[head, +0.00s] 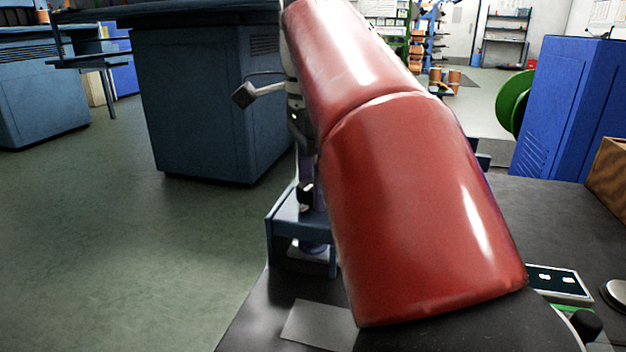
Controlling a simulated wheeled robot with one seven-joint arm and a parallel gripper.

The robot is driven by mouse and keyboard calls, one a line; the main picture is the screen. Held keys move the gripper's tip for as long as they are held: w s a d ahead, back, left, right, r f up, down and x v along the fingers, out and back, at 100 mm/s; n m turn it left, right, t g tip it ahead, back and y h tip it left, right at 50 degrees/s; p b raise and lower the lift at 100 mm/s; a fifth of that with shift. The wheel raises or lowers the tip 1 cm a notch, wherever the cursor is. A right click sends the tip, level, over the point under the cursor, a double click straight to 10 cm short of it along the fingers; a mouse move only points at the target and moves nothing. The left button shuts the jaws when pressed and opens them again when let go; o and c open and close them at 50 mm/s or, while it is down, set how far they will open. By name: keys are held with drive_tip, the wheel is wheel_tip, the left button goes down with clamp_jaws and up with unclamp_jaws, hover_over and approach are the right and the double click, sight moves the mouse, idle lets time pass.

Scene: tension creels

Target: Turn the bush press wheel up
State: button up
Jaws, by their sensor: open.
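What looks like the bush press shows only in part in the head view, as a blue frame (290,222) on the dark worktop with a slim upright above it. A bar with a dark block (244,95) at its end sticks out to the left of that upright. I cannot make out a wheel for certain. Large red rounded arm links, which appear to be mine, cover the middle of the view and hide the right side of the press. My gripper is not visible.
The dark worktop (545,222) carries a flat grey plate (318,325), a small panel (557,281) and a round metal part (616,293). A blue cabinet (568,115), a green disc (514,102) and a brown box (609,178) stand at right. Open floor (130,240) lies left.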

drive_tip(key=shift+c, duration=0.4)
drive_tip(key=c, duration=0.9)
